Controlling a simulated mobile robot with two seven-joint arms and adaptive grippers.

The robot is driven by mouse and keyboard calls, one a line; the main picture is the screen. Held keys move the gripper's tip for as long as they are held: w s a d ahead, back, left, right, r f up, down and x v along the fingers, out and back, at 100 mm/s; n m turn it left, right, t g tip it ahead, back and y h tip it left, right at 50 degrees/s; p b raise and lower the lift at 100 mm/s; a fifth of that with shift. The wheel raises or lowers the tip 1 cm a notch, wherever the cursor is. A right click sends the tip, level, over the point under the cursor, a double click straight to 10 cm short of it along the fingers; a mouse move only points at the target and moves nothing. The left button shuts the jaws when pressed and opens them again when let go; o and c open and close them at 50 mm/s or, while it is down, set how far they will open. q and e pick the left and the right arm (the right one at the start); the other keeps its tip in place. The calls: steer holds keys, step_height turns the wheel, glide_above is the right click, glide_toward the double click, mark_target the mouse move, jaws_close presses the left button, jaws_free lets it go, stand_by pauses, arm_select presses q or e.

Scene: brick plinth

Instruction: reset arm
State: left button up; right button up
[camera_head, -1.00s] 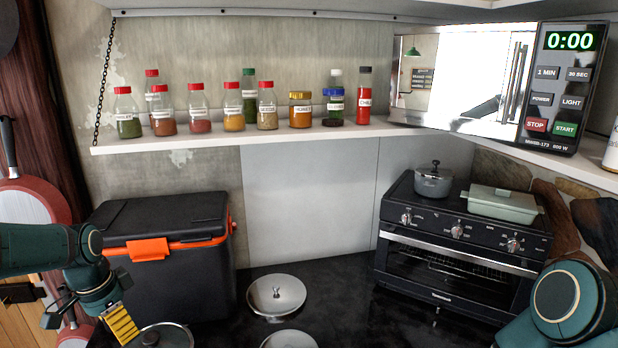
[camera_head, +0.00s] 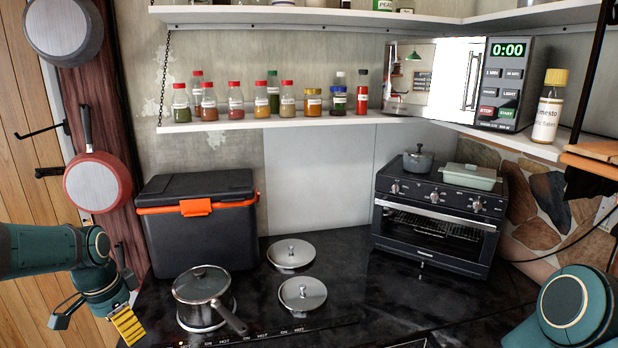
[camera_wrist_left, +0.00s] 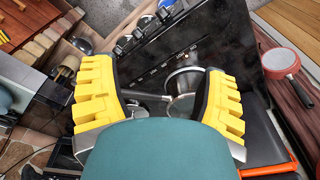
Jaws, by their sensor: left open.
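My left arm comes in at the left edge of the head view. Its gripper (camera_head: 127,326) hangs low with its yellow finger pads in front of the wooden door and beside the counter's left end. In the left wrist view the two yellow-padded fingers (camera_wrist_left: 158,100) stand wide apart with nothing between them. The saucepan and counter show far beyond them. My right arm shows only as a teal joint at the lower right of the head view; its gripper is out of the picture.
A lidded saucepan (camera_head: 202,290) sits on the stove top, its handle toward the front right. Two lids (camera_head: 302,293) lie beside it. A black cooler (camera_head: 197,225) and a toaster oven (camera_head: 437,215) stand behind. A red pan (camera_head: 97,184) hangs at left. The shelf (camera_head: 270,123) holds several jars.

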arm_select(q)
steer(key=w+d+f+n+h+b, duration=0.1)
steer(key=d+f+b, duration=0.1)
steer(key=d+f, duration=0.65)
steer(key=w+d+f+n+h+b, duration=0.1)
steer(key=w+d+f, duration=0.1)
steer(key=d+f, duration=0.65)
steer(key=s+d+f+n+b, duration=0.2)
steer(key=s+d+f+n, duration=0.1)
steer(key=s+d+f, duration=0.4)
steer(key=s+d+f+n+h+b, duration=0.1)
steer(key=s+d+f, duration=0.5)
steer(key=f, duration=0.6)
steer(key=shift+s+d+f+n+t+b, duration=0.25)
steer(key=shift+s+d+n+t+b, duration=0.2)
steer(key=shift+n+b, duration=0.45)
arm_select(e)
step_height(320, 180, down, 9)
steer(key=shift+a+r, duration=0.15)
steer(key=shift+a, duration=0.1)
